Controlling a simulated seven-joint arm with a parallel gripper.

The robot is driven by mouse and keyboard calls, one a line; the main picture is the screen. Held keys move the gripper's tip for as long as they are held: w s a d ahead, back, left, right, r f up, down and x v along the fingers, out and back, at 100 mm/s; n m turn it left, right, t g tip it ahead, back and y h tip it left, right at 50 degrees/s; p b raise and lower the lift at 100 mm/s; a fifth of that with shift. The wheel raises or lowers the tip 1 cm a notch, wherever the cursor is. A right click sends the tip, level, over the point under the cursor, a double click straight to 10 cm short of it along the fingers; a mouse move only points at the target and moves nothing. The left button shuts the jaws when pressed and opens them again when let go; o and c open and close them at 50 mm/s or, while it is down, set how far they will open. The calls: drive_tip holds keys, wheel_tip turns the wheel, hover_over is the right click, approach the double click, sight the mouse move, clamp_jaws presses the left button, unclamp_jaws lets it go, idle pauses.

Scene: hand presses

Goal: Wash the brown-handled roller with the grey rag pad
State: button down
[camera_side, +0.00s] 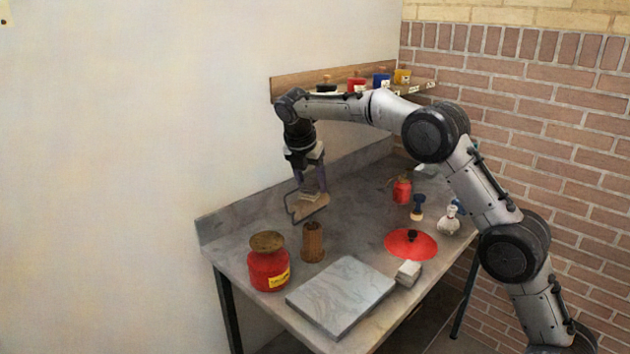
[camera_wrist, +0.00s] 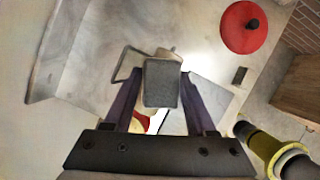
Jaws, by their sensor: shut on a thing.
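My gripper (camera_side: 311,184) is shut on the grey rag pad (camera_wrist: 162,84), which fills the space between the fingers. In the side view the pad shows as a pale block at the fingertips. Just below and beside it is the brown-handled roller, with a dark bent wire frame (camera_side: 291,212) and a tan-brown part (camera_side: 311,208). In the wrist view its frame (camera_wrist: 123,64) shows left of the pad, and the pad hides part of the roller. I cannot tell whether pad and roller touch.
A red lid (camera_side: 411,246), red can (camera_side: 402,191) and glass bottle (camera_side: 449,220) are at right. A shelf (camera_side: 420,88) holds colored pots.

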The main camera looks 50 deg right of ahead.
sight(301, 191)
drive_tip(key=shift+a, duration=1.65)
drive_tip(key=shift+d+f, duration=0.1)
drive_tip(key=shift+d, duration=3.55)
drive_tip(key=shift+a+f, duration=0.15)
drive_tip(key=shift+a, duration=0.95)
drive_tip(key=shift+a+f, duration=0.15)
drive_tip(key=shift+a, duration=2.5)
drive_tip(key=shift+r, duration=0.1)
drive_tip(key=shift+d+r, duration=0.15)
drive_tip(key=shift+r, duration=3.1)
drive_tip(key=shift+r, duration=1.5)
